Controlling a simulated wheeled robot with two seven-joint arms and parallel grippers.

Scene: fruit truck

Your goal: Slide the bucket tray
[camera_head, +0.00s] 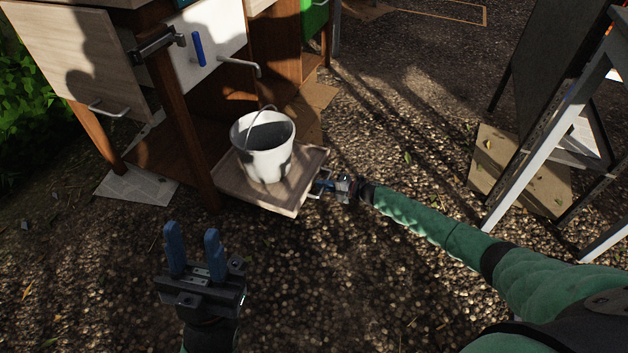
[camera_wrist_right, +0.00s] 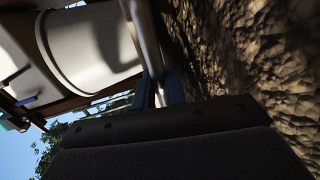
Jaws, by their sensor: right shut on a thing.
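The wooden bucket tray (camera_head: 232,181) sticks out from the low shelf of the wooden stand, near the ground. A white metal bucket (camera_head: 265,160) with a raised handle stands upright on it, and its side fills the upper left of the right wrist view (camera_wrist_right: 95,45). My right gripper (camera_head: 324,185) is at the tray's right edge, shut on the tray's metal handle (camera_head: 318,194). My left gripper (camera_head: 191,250) is open and empty, fingers apart, over the gravel in front of the stand.
The stand's wooden post (camera_head: 180,115) rises left of the tray. A white panel (camera_head: 212,45) with a blue grip and metal handle is above. A folding board (camera_head: 560,110) stands at right, and cardboard (camera_head: 520,170) lies beneath it. Gravel in front is clear.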

